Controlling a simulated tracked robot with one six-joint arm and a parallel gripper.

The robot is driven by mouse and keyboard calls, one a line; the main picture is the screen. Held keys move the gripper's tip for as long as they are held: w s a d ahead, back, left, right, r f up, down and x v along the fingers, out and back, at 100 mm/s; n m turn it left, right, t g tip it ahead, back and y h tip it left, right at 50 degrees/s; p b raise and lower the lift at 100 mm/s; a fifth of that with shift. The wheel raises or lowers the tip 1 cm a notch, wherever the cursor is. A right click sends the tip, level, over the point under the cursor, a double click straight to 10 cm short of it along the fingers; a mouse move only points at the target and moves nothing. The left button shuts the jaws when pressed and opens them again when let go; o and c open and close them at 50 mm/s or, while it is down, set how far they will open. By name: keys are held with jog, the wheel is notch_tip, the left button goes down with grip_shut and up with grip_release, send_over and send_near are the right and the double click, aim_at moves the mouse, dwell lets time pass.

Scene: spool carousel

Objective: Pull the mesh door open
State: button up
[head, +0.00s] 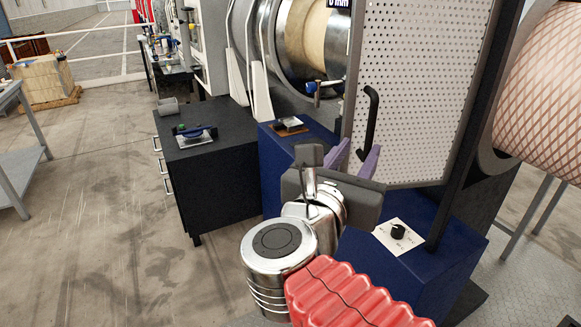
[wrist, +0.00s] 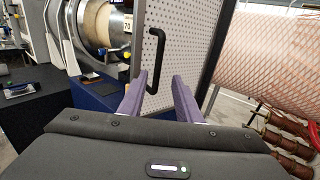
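The mesh door (head: 430,75) is a light perforated panel in a grey frame, standing at the right of centre in the head view. It also fills the upper middle of the wrist view (wrist: 195,50). A black bar handle (head: 371,120) runs upright on its left part; in the wrist view the handle (wrist: 156,58) is above and between my fingers. My gripper (head: 356,158) has two purple fingers spread apart, with nothing between them. I cannot tell whether the fingers touch the door.
A blue base (head: 453,250) with a knob panel (head: 398,233) stands below the door. A black drawer cabinet (head: 205,165) is to the left. A large mesh-wrapped spool (head: 545,95) is at the right. The floor at the left (head: 95,220) is clear.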

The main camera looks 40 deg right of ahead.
jog(key=shift+v, duration=1.2)
